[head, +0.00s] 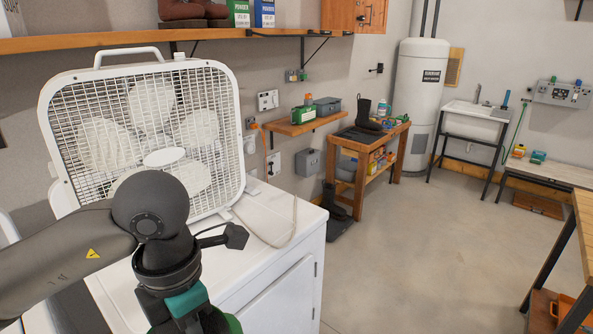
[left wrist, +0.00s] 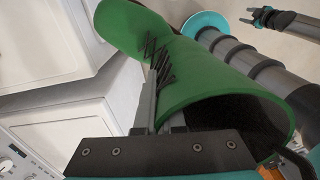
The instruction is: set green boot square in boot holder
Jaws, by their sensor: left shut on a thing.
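My left gripper (left wrist: 160,115) is shut on the green boot (left wrist: 213,70), with a finger against its laced side. In the left wrist view the boot lies sideways, its dark opening at lower right and its toe at upper left. In the head view only a sliver of green boot (head: 234,324) shows at the bottom edge, below my left wrist. A dark tray (head: 350,133) on a wooden stand holds a black boot (head: 366,114). Another dark boot (head: 336,203) stands on a dark floor tray (head: 341,228). I cannot tell which is the boot holder. My right gripper (left wrist: 260,16) seems to show small at top right; its jaws are unclear.
A white box fan (head: 150,135) stands on a white appliance (head: 275,275) close to my left arm. A shelf (head: 90,41) runs above. A water heater (head: 418,110), sink (head: 478,115) and benches line the far side. The concrete floor (head: 430,240) is open in the middle.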

